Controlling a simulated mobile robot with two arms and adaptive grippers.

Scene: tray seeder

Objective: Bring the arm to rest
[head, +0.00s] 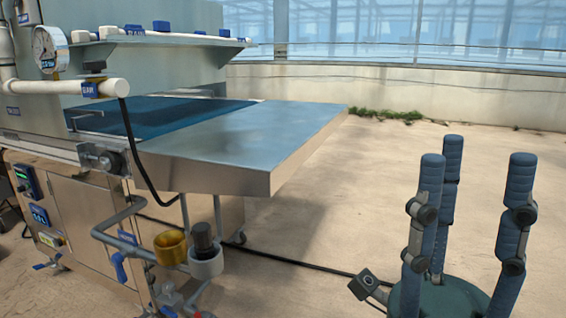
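My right gripper (473,165) stands at the lower right of the head view. Its three blue segmented fingers point straight up from a dark green palm and are spread well apart. It is open, with nothing between the fingers. It is to the right of the tray seeder (90,205) and apart from it, with sandy floor behind it. My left gripper and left arm are not in view.
The seeder's flat metal table (250,135) juts toward the middle. Below it, a bent pipe (115,238) carries a yellow ring (171,246) and a white cup-like fitting (206,264). A black cable (300,264) crosses the floor (390,185), which is otherwise mostly clear.

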